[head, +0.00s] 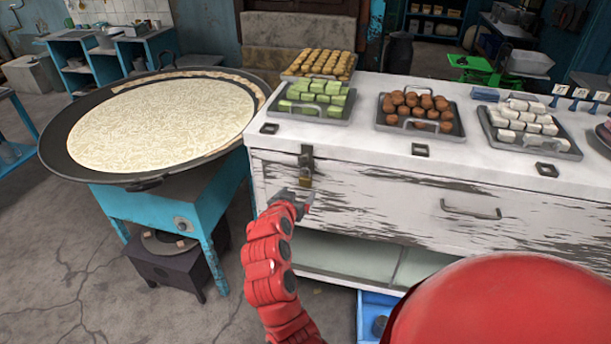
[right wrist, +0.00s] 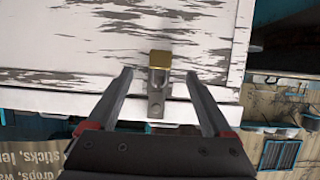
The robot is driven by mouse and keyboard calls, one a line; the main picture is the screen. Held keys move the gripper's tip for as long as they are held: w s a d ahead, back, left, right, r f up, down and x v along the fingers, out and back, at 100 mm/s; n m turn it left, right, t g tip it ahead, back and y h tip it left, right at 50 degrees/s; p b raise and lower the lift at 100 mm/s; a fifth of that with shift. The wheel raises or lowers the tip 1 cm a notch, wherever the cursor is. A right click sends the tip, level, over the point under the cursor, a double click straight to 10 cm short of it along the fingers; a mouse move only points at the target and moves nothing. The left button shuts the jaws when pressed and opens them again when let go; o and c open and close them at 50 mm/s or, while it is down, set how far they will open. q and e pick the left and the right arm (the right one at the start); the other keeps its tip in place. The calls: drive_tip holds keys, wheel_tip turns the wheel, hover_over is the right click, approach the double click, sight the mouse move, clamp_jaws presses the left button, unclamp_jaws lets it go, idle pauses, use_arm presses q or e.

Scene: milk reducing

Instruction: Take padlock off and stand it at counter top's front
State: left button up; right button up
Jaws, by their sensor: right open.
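A small brass padlock (head: 306,184) hangs from a metal hasp (head: 306,160) on the front of the worn white counter (head: 400,185), below its top's front edge. In the right wrist view the padlock (right wrist: 160,59) and hasp (right wrist: 156,100) appear upside down against the peeling white front. My right gripper (head: 295,196) is open just in front of the padlock. In the wrist view its two fingers (right wrist: 158,74) lie on either side of the padlock, with a gap to each side. The depth between fingertips and padlock is hard to tell. My left gripper is out of view.
The counter top bears trays of green sweets (head: 315,97), brown balls (head: 420,108) and white blocks (head: 526,126). A bare front strip (head: 340,135) runs ahead of them. A drawer handle (head: 470,209) sticks out at right. A wide pan (head: 160,125) stands at left.

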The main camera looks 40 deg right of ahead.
sight(305, 182)
drive_tip(key=x, duration=0.2)
drive_tip(key=p+x, duration=0.1)
drive_tip(key=shift+w+d+r, duration=0.1)
drive_tip(key=shift+w+d, duration=0.2)
drive_tip(key=shift+d, duration=0.05)
drive_tip(key=x, duration=0.1)
drive_tip(key=p+x, duration=0.2)
drive_tip(key=x, duration=0.1)
drive_tip(key=shift+w+d+r, duration=0.1)
drive_tip(key=shift+w+r, duration=0.05)
drive_tip(key=shift+r, duration=0.1)
drive_tip(key=shift+w+d+f+p, duration=0.15)
drive_tip(key=shift+w+f+p, duration=0.05)
drive_tip(key=shift+f+p, duration=0.1)
clamp_jaws()
